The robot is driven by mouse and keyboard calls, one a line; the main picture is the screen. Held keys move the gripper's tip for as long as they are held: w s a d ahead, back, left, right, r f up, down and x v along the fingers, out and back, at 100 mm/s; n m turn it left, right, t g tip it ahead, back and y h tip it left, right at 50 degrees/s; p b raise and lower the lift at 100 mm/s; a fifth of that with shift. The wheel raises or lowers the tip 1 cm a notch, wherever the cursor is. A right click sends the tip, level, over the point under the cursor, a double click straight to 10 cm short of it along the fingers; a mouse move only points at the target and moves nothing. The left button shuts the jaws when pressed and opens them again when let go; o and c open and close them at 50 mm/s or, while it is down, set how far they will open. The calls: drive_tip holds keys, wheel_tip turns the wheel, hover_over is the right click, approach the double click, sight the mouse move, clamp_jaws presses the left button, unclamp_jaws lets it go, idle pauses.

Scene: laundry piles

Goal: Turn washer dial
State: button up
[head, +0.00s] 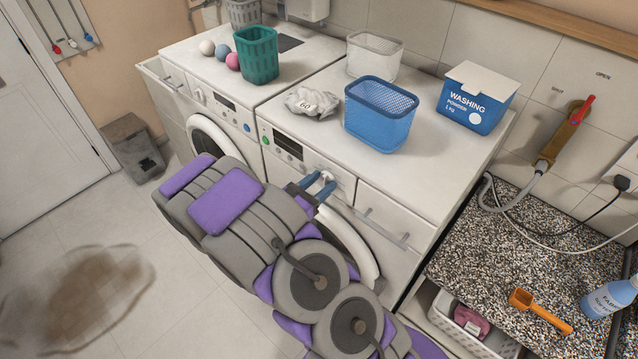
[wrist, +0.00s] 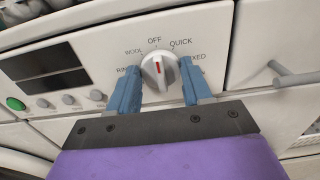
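The washer dial (wrist: 158,72) is a round white knob with a red pointer mark on the washer's front panel. The red mark points up toward OFF; WOOL, QUICK and partly hidden RIN and XED labels surround it. My gripper (wrist: 160,80) has its two blue fingers apart, one on each side of the dial. The left finger is close to the dial, and whether it touches is unclear; a gap shows on the right. In the head view, the fingers are at the front washer (head: 430,170), around the dial (head: 326,177).
A blue basket (head: 380,115), a crumpled grey cloth (head: 311,102) and a washing powder box (head: 476,100) stand on the washer top. A drawer handle (wrist: 295,75) juts out right of my gripper. A speckled counter (head: 500,255) lies to the right.

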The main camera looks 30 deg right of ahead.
drive_tip(key=c, duration=0.5)
drive_tip(key=shift+o, duration=0.2)
drive_tip(key=shift+r+n+p, duration=0.15)
drive_tip(key=shift+n+p, duration=0.15)
drive_tip(key=shift+p, duration=0.3)
drive_tip(key=n+p, duration=0.1)
drive_tip(key=p, duration=0.2)
drive_tip(key=shift+w+r+n, duration=0.1)
drive_tip(key=shift+n, duration=0.2)
drive_tip(key=n+p, duration=0.3)
drive_tip(key=p, duration=0.2)
drive_tip(key=shift+w+n, duration=0.1)
drive_tip(key=shift+n, duration=0.2)
drive_tip(key=n+p, duration=0.1)
drive_tip(key=n, duration=0.2)
drive_tip(key=n+p, duration=0.1)
drive_tip(key=n, duration=0.2)
drive_tip(key=n+p, duration=0.2)
drive_tip(key=n, duration=0.2)
drive_tip(key=shift+w+a+f, duration=0.1)
drive_tip(key=shift+a+f, duration=0.05)
drive_tip(key=shift+f, duration=0.25)
